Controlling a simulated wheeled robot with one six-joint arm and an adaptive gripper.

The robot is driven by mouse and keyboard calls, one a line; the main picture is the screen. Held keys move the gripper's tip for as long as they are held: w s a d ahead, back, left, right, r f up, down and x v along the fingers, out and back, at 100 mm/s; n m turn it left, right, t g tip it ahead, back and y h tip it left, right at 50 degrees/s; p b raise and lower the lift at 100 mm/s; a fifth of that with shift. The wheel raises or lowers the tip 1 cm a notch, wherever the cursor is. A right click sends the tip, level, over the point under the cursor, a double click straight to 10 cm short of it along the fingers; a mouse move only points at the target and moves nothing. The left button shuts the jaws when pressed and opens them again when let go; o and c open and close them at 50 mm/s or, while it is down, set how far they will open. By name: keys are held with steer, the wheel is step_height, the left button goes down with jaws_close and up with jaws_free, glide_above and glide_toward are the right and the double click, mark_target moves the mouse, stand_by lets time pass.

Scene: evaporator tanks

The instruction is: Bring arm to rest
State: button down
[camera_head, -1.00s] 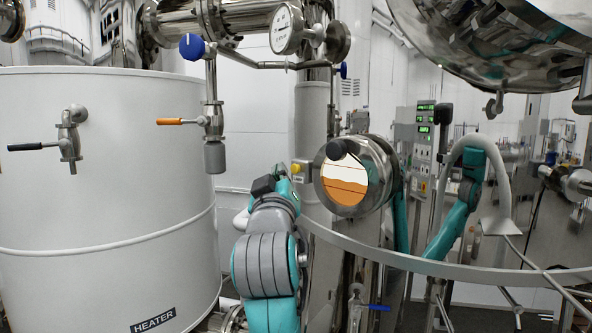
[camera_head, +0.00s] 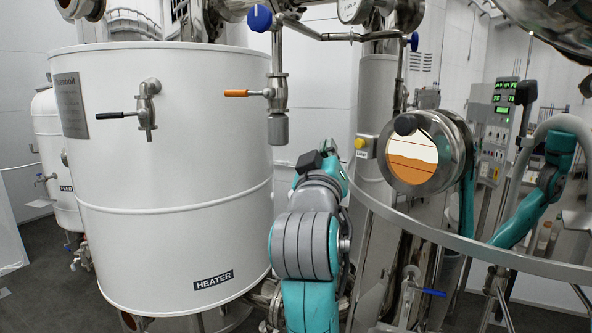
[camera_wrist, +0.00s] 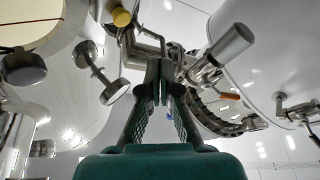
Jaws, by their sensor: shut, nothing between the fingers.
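My gripper (camera_wrist: 159,82) is in the middle of the wrist view, its two dark fingers together with nothing between them. My teal and grey arm (camera_head: 306,245) rises from the bottom of the head view, bent upward between the white heater tank (camera_head: 180,170) and the round sight glass (camera_head: 412,162). The wrist end is small there, and the fingertips are hard to make out. The gripper looks apart from the valves and pipes around it, though the gap is hard to judge.
An orange-handled valve (camera_head: 236,93) and a blue knob (camera_head: 259,18) are above the arm. A yellow button (camera_head: 360,143) is just right of the wrist. A curved metal rail (camera_head: 480,250) crosses the right side. Open floor (camera_head: 45,265) shows at the lower left.

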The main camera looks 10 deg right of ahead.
steer(key=s+f+n+y, duration=0.2)
steer(key=f+y, duration=0.1)
steer(key=f, duration=1.2)
steer(key=s+f+n+y, duration=0.2)
steer(key=s+f+y, duration=0.1)
steer(key=f, duration=1.2)
steer(key=s+f+g+y, duration=0.1)
steer(key=s+f, duration=0.6)
steer(key=f, duration=0.3)
steer(key=s+f+g+y, duration=0.1)
steer(key=s+f, duration=0.7)
steer(key=s, duration=0.2)
steer(key=s+d+f+m+g, duration=0.1)
steer(key=s+f+m, duration=0.1)
steer(key=s, duration=1.3)
steer(key=s+d+f+m+g, duration=0.1)
steer(key=s+m, duration=0.2)
steer(key=s, duration=1.2)
steer(key=shift+d+f+g, duration=0.25)
steer(key=shift+f+g, duration=0.15)
